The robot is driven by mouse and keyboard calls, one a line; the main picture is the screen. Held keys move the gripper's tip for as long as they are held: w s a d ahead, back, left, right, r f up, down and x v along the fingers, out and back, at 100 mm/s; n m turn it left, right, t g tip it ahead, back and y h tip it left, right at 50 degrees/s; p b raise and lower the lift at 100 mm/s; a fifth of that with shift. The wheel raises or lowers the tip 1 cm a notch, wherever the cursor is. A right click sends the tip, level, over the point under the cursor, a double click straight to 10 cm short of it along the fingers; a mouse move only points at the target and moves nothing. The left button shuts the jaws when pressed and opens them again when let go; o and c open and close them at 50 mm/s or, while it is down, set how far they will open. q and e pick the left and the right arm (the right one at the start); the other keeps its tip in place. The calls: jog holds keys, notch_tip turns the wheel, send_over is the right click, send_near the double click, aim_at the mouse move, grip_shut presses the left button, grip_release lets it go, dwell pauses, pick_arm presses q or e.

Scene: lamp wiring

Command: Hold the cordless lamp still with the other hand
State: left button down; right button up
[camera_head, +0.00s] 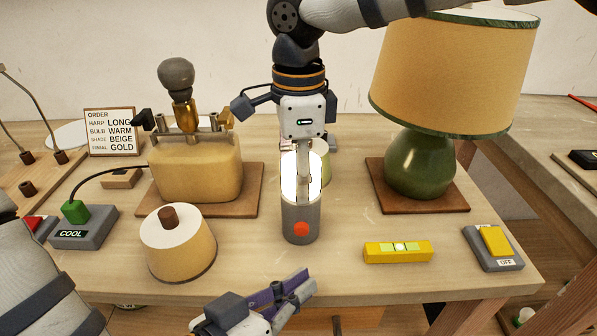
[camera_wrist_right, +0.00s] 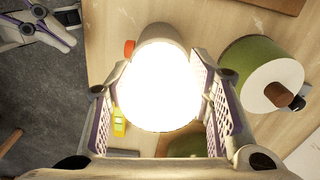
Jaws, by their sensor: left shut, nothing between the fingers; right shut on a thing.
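The cordless lamp (camera_head: 301,222) stands upright mid-table, a grey cylinder with a red button and a glowing white top. In the right wrist view its bright glow (camera_wrist_right: 160,90) fills the space between the fingers. My right gripper (camera_head: 303,178) reaches down from above and is shut on the lamp's upper part. My left gripper (camera_head: 288,290) is at the table's front edge, in front of the lamp and apart from it, shut and empty. It also shows at the top left of the right wrist view (camera_wrist_right: 38,28). The glare hides the exact finger contact.
A cream drum shade with a brown knob (camera_head: 178,243) stands left of the lamp. A yellow level (camera_head: 398,252) and a switch box marked OFF (camera_head: 493,248) lie right. A green lamp (camera_head: 420,165) and a beige lamp base (camera_head: 197,170) stand behind. An order sign (camera_head: 111,132) is back left.

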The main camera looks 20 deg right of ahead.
jog(key=o, duration=1.3)
jog(key=shift+o, duration=0.3)
jog(key=shift+r, duration=0.1)
